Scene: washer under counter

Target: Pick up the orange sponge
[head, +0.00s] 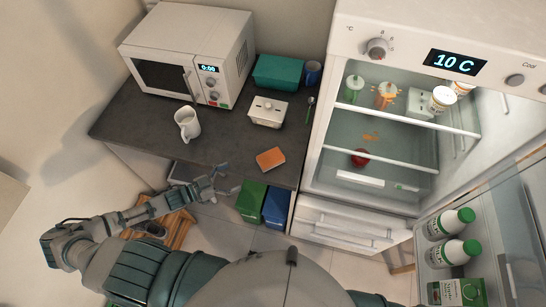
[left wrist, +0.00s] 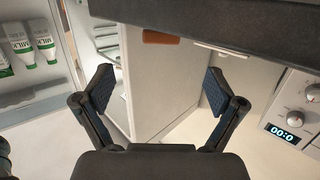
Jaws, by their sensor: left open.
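The orange sponge (head: 270,159) lies flat near the front edge of the dark counter (head: 225,135) in the head view. In the left wrist view, which is upside down, a brownish-orange block at the counter edge looks like the same sponge (left wrist: 160,37). My left gripper (head: 222,183) is in front of the counter, left of the sponge and apart from it. Its fingers (left wrist: 158,92) are spread wide with nothing between them. My right gripper is not in view.
A white mug (head: 187,123), microwave (head: 190,55), white dish (head: 268,111) and teal box (head: 279,72) stand on the counter. Green (head: 251,201) and blue (head: 277,206) bins are below its front edge. The fridge (head: 375,150) stands open at right. Counter around the sponge is clear.

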